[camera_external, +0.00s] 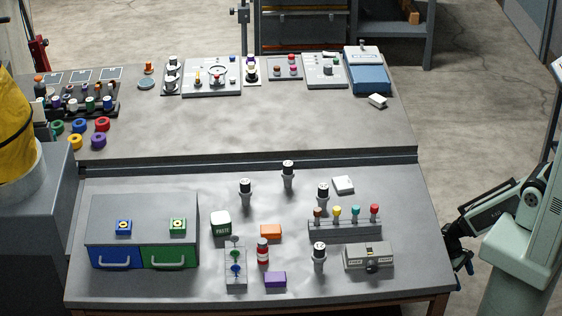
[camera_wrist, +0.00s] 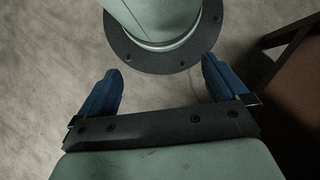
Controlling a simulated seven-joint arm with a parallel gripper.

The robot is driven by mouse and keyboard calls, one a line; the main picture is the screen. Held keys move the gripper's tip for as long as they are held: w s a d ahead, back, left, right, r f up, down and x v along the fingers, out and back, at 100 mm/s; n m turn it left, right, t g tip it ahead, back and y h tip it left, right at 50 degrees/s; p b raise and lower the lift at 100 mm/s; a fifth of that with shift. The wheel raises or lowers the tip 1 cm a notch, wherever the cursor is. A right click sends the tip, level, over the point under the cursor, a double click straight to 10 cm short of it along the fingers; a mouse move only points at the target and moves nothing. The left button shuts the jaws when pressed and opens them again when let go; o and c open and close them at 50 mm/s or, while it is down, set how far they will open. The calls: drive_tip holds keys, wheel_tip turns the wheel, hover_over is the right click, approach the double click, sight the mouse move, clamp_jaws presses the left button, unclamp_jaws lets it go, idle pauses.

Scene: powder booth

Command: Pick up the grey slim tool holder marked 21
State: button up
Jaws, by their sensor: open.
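My gripper (camera_external: 463,264) is beyond the table's right edge, away from all the holders. In the wrist view my gripper (camera_wrist: 160,88) has its blue fingers wide apart with nothing between them; no holder shows there.
Near the holders are a rack of coloured knobs (camera_external: 345,230), a grey switch box (camera_external: 369,256), a white paste box (camera_external: 220,224), a red-labelled bottle (camera_external: 263,252), an orange block (camera_external: 271,231) and a purple block (camera_external: 275,279). A drawer unit (camera_external: 142,225) stands left.

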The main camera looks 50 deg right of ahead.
idle(0.4)
drive_tip(key=c, duration=0.5)
drive_tip(key=shift+o, duration=0.2)
drive_tip(key=shift+w, duration=0.1)
